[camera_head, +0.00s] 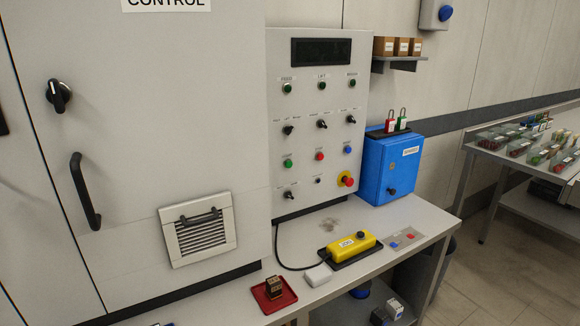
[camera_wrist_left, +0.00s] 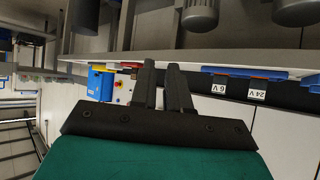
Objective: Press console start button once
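The console (camera_head: 319,110) is a pale upright panel in the head view, with a dark display on top and rows of small buttons and knobs. A green button (camera_head: 288,163) is at the left of its third row, beside a red one (camera_head: 320,156) and a blue one (camera_head: 347,150). The labels are too small to read surely. In the left wrist view, part of a pale panel with a red button (camera_wrist_left: 118,85) shows far off. My left gripper (camera_wrist_left: 161,66) has a narrow gap between its fingers and nothing in it, well away from the panel. My right gripper is not in view.
A red emergency knob (camera_head: 347,180) sits low on the console. A blue box (camera_head: 391,168) stands to its right. A yellow pendant (camera_head: 351,245), a white block (camera_head: 319,275) and a red tray (camera_head: 262,302) lie on the bench in front. The air before the panel is clear.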

